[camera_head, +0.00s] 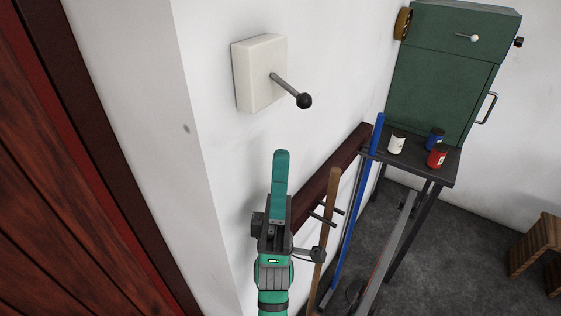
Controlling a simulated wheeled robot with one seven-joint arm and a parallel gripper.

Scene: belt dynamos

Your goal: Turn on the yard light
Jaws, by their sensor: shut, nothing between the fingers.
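A cream switch box (257,75) is mounted on the white wall, above the middle of the view. A grey lever (287,84) with a black ball knob (304,101) sticks out from its face, slanting down to the right. My gripper (281,156) is below the box and to the left of the knob, pointing up. Its green fingers are together and empty, apart from the lever and the box. No lamp that I can pick out as the yard light is in view.
A dark wooden rack (323,178) on the wall holds long-handled tools, including a brown handle (327,225) and a blue handle (358,205). A dark table (440,172) carries several cans and a green cabinet (440,85). A wooden door (60,200) is at left. Grey floor shows at right.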

